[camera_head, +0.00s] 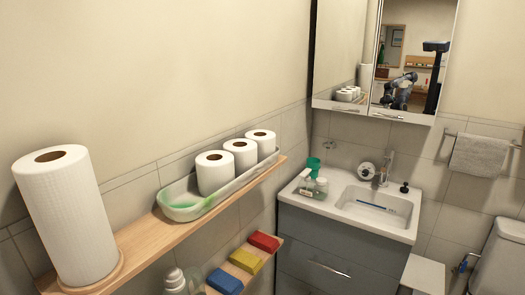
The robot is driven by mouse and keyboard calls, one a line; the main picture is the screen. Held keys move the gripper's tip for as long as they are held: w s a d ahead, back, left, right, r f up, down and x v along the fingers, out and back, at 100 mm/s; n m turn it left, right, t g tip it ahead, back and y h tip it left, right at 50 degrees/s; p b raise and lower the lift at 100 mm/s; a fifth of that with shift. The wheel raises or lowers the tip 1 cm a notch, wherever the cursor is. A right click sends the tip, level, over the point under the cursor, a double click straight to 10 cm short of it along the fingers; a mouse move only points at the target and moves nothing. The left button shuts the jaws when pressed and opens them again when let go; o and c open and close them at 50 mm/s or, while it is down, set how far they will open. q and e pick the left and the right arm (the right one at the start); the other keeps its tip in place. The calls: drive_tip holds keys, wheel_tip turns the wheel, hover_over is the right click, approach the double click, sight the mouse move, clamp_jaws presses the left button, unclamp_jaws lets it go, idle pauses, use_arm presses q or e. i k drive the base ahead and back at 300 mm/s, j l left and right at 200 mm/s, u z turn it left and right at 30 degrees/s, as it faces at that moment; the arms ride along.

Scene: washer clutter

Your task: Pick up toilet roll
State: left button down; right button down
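Three white toilet rolls stand upright in a row in a pale green-and-white tray (181,212) on a wooden wall shelf. The nearest roll (214,173) is at the left, the middle roll (241,155) is behind it, and the farthest roll (261,145) is at the right. The tray's near end is empty. A larger paper roll (65,215) stands upright on a round wooden base at the shelf's near end. Neither of my grippers shows directly in the head view.
The wooden shelf (150,238) runs along the left wall. Below it are red (264,242), yellow (246,261) and blue (225,281) items and a bottle (175,281). A sink (375,205) stands at the back, under a mirror cabinet (385,50). A toilet (499,255) is at the right.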

sight(265, 140)
drive_tip(key=z, duration=2.4)
drive_tip(key=u, duration=2.55)
drive_tip(key=i+l+u, duration=0.35)
drive_tip(key=i+l, duration=0.2)
drive_tip(key=l, duration=0.3)
